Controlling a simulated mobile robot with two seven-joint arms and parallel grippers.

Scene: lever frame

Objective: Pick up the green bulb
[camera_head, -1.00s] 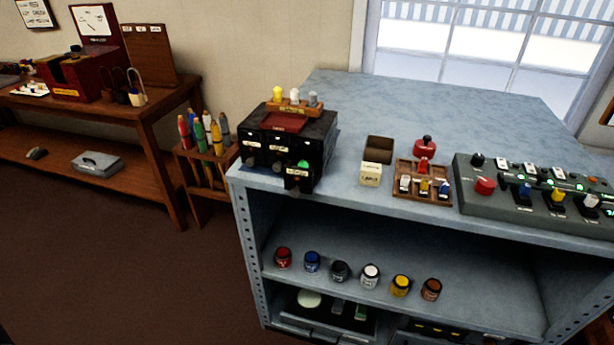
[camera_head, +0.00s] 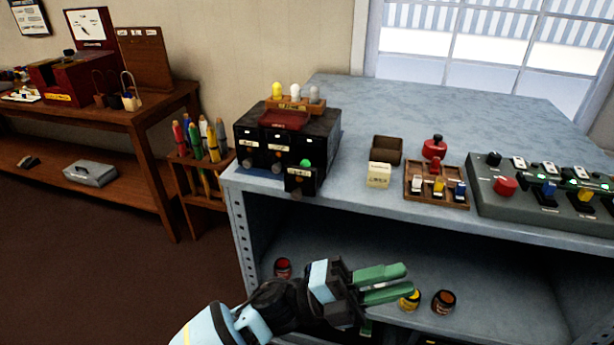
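The green bulb (camera_head: 305,163) shows as a small round green top at the front right of the black drawer box, in an open drawer (camera_head: 301,181) that sticks out from the box. Its lower part is hidden by the drawer's front. My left gripper (camera_head: 405,282) has come in from the bottom, in front of the lower shelf. Its two green fingers point right with a narrow gap between them and nothing visible in it. It is below and to the right of the bulb, well apart from it. My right gripper is out of view.
The black drawer box (camera_head: 322,133) carries a rack with yellow, white and grey bulbs (camera_head: 296,92). Paint jars (camera_head: 444,301) are on the lower shelf.

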